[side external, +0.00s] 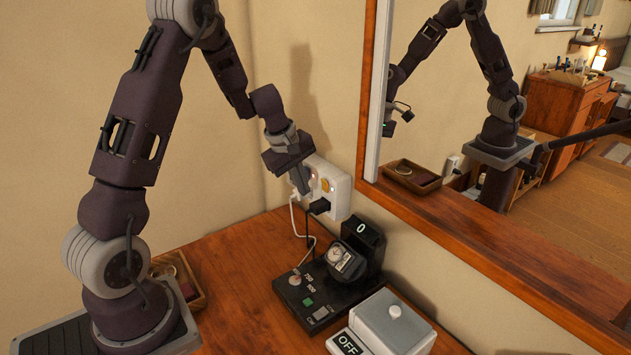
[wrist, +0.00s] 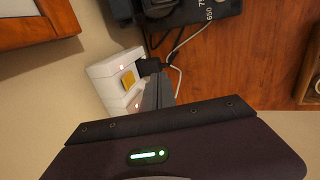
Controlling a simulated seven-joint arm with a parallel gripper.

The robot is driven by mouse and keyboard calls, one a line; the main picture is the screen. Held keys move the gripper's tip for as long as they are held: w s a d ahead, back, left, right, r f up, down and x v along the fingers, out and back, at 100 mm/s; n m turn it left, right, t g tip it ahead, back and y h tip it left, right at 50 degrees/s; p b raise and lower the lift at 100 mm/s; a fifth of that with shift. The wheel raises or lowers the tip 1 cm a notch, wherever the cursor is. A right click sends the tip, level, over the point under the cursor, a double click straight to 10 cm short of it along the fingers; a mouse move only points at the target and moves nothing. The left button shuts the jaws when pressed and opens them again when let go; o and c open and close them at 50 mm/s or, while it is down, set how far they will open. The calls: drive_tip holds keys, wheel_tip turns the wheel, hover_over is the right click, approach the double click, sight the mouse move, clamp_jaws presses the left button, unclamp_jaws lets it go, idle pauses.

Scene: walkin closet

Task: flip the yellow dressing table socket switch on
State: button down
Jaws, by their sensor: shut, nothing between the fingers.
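The yellow switch (side external: 325,185) is on the front of a white socket box (side external: 343,196) fixed to the wall. It also shows in the wrist view (wrist: 128,79), with a small lit spot on either side of it. I cannot tell which way the switch is tipped. A black plug (side external: 319,206) sits in the socket box below the switch. My gripper (side external: 303,190) is shut and empty, its fingers pointing down just in front of the box. In the wrist view its grey fingertips (wrist: 157,93) are right beside the yellow switch; contact is not clear.
Black and white cables (side external: 302,225) hang under the box. A black device with a dial (side external: 345,262) and a grey box marked OFF (side external: 390,320) stand on the wooden table below. A wooden tray (side external: 178,272) lies at left. A framed mirror (side external: 470,215) is at right.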

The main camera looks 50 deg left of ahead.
drive_tip(key=s+v, duration=0.1)
drive_tip(key=v, duration=0.7)
drive_tip(key=shift+s, duration=0.45)
drive_tip(key=shift+r, duration=0.1)
drive_tip(key=s+d+r+m+t+h, duration=0.1)
drive_tip(key=s+d+r+m, duration=0.45)
drive_tip(key=d, duration=0.35)
drive_tip(key=s+d+r+m, duration=0.5)
drive_tip(key=s+d+m, duration=0.1)
drive_tip(key=d, duration=0.3)
drive_tip(key=s+d+f+m+y, duration=0.1)
drive_tip(key=s+d+m, duration=0.2)
drive_tip(key=s+m, duration=0.3)
drive_tip(key=s, duration=0.5)
drive_tip(key=shift+d+f+t, duration=0.2)
drive_tip(key=shift+t, duration=0.2)
drive_tip(key=shift+w+m, duration=0.1)
drive_tip(key=shift+m, duration=0.15)
